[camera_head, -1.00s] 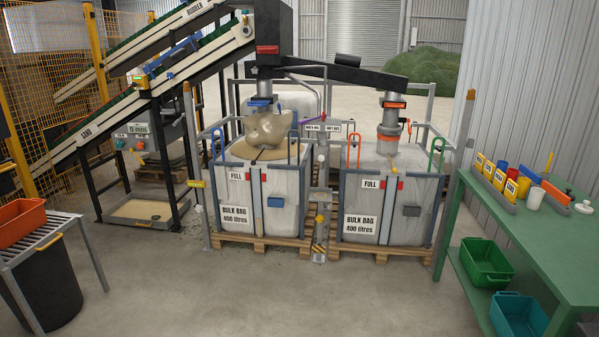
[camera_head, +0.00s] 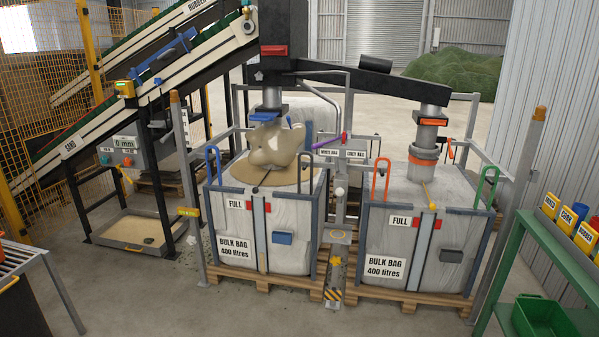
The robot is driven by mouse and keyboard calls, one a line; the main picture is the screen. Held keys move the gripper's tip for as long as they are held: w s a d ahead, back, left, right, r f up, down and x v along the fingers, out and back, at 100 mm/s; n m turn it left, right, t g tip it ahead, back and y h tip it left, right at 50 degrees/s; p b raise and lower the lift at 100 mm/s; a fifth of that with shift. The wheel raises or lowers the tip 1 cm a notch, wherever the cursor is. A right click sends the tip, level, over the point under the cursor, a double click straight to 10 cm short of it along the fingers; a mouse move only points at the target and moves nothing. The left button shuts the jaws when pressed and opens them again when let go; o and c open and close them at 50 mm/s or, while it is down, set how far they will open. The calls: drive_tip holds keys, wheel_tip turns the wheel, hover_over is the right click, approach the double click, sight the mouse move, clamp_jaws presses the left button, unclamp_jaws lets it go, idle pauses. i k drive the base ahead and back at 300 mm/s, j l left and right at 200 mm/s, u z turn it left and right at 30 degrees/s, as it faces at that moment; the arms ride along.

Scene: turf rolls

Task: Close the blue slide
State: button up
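The blue slide (camera_head: 266,115) is on the left spout, under the black chute head, above the left bulk bag (camera_head: 235,223). It looks like a small blue plate or handle; I cannot tell how far it is pushed in. Below it a tan lumpy mass (camera_head: 268,147) hides the spout's lower end. Tan sand (camera_head: 250,176) lies across the left bag's top. My gripper is not in view.
An orange slide (camera_head: 433,122) is on the right spout, above the right bulk bag (camera_head: 385,235). Both bags stand in framed cages on pallets. A post (camera_head: 335,270) stands between them. The concrete floor in front is clear. A green bench (camera_head: 560,265) is at right.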

sight(260, 116)
drive_tip(key=i+l+u, duration=0.1)
drive_tip(key=i+u, duration=0.15)
drive_tip(key=i, duration=0.15)
drive_tip(key=i+l+u, duration=0.2)
drive_tip(key=i, duration=0.25)
drive_tip(key=i+l+u, duration=0.25)
drive_tip(key=i, duration=0.15)
drive_tip(key=i+j, duration=0.15)
drive_tip(key=i, duration=0.65)
drive_tip(key=l+z, duration=0.05)
